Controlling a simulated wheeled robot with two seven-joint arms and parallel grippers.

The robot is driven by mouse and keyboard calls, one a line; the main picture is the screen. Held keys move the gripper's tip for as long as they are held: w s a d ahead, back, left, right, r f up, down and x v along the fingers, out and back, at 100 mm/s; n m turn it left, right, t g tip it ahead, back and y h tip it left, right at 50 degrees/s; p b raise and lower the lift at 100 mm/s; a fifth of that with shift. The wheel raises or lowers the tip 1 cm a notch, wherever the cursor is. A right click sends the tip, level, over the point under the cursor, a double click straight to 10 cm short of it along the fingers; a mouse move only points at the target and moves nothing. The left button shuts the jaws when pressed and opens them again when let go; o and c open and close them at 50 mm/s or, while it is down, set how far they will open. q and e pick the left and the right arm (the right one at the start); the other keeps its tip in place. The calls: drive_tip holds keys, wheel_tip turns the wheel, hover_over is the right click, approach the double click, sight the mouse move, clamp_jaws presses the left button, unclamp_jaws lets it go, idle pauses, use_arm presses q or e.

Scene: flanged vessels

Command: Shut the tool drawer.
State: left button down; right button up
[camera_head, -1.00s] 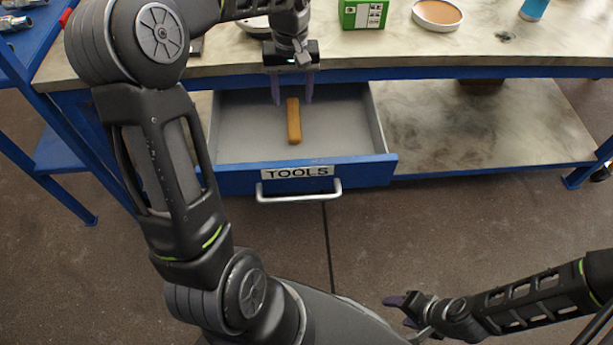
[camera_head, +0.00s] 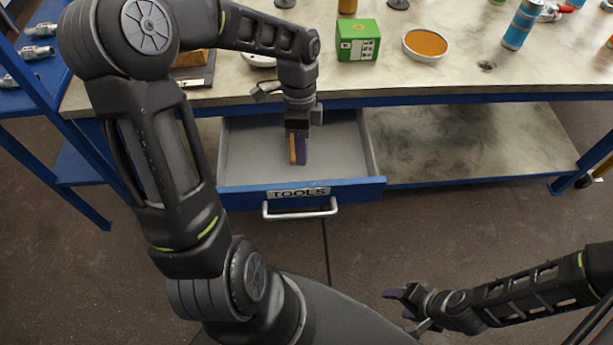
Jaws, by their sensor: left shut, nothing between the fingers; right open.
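The tool drawer (camera_head: 235,150) is pulled out from under the workbench, with a blue front labelled TOOLS and a silver handle (camera_head: 300,208). My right gripper (camera_head: 398,302) is open and empty, low at the lower right, far from the drawer.
The workbench top (camera_head: 440,85) holds a green box (camera_head: 358,40), a round dish of orange material (camera_head: 426,43) and a blue can (camera_head: 521,25). A lower shelf (camera_head: 470,140) lies right of the drawer. The floor in front of the drawer is clear.

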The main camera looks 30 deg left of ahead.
sight(306, 185)
use_arm(q)
drive_tip(key=d+m, duration=0.1)
drive_tip(key=m, duration=0.4)
drive_tip(key=s+d+m, duration=0.1)
drive_tip(key=m, duration=0.4)
drive_tip(key=s+d+m, duration=0.1)
drive_tip(key=m, duration=0.5)
drive_tip(key=shift+s+f, duration=0.15)
drive_tip(key=shift+f, duration=0.2)
drive_tip(key=b+x, duration=0.1)
drive_tip(key=x, duration=0.8)
drive_tip(key=shift+s+d+f, duration=0.15)
drive_tip(key=shift+s, duration=0.1)
drive_tip(key=shift+w+a+f, duration=0.25)
drive_tip(key=shift+w+a, duration=0.6)
drive_tip(key=shift+w, duration=0.3)
drive_tip(key=shift+w+a, duration=0.3)
drive_tip(key=shift+w, duration=0.1)
drive_tip(key=shift+w+a+p, duration=0.1)
drive_tip(key=shift+p, duration=0.2)
